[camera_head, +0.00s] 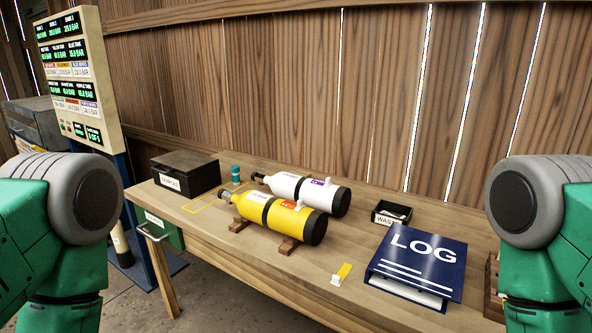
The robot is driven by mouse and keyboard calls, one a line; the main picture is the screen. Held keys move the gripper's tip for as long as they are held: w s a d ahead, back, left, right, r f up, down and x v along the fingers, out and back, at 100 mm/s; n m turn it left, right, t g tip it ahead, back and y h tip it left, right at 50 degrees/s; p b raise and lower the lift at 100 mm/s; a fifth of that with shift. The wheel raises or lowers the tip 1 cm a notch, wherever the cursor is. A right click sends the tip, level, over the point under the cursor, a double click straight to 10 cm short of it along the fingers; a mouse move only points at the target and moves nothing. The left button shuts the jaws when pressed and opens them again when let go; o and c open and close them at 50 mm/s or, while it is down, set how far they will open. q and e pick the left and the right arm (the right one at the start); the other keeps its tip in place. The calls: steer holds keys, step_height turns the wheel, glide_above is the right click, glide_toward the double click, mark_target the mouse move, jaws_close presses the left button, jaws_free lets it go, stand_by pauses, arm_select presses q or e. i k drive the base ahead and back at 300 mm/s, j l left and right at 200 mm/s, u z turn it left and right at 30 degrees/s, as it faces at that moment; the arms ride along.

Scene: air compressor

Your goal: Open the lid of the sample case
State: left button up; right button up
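The sample case is a black box (186,174) with a white label on its front. It stands at the left back of the wooden table, and its lid looks closed. My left arm comes in at the left edge and my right arm at the right edge, both green with grey joints. Neither gripper shows in this view. Both visible arm parts are apart from the case.
A yellow cylinder (281,217) and a white cylinder (305,192) lie mid-table on wooden blocks. A small teal-capped vial (235,174) stands right of the case. A blue LOG binder (418,262), a waste bin (391,213) and a yellow-white item (341,274) lie to the right.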

mark_target(185, 162)
steer(key=i+j, duration=0.15)
steer(key=j, duration=0.25)
steer(key=i+j+z, duration=0.1)
steer(key=j, duration=0.3)
steer(key=i+j, duration=0.15)
steer(key=j, duration=0.25)
steer(key=i+l+z, duration=0.05)
